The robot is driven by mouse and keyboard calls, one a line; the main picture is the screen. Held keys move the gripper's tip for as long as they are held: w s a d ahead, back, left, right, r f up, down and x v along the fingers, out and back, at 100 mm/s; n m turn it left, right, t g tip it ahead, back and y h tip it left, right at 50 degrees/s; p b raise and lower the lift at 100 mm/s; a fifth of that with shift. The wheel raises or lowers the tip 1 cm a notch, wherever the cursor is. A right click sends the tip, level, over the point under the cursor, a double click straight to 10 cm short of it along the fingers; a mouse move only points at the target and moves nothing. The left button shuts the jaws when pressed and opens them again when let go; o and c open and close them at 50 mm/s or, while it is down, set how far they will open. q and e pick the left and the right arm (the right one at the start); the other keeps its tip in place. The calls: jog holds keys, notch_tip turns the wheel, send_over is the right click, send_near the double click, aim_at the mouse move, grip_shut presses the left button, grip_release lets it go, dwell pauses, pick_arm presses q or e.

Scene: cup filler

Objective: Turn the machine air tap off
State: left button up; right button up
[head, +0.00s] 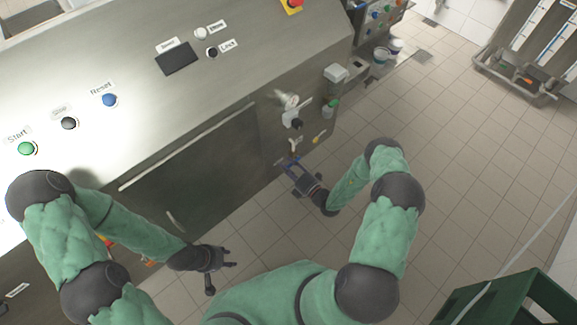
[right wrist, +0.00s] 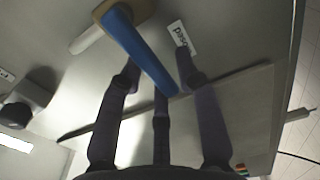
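The air tap has a blue lever handle (right wrist: 140,50) on a brass-coloured body (right wrist: 112,8). In the right wrist view the lever slants between the spread fingers of my right gripper (right wrist: 158,68). Its free end is close to the middle finger; whether they touch I cannot tell. A label reading "Closed" upside down (right wrist: 180,37) is beside the lever. In the head view my right gripper (head: 291,167) is at the lower side of the machine, by the tap, which is small and partly hidden there. My left gripper (head: 222,265) is open and empty, away from the machine.
The machine's front panel (head: 195,165) runs diagonally, with a long handle bar. A green container (head: 520,300) stands at the lower right.

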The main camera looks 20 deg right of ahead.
jog(key=v, duration=1.2)
dwell(0.3)
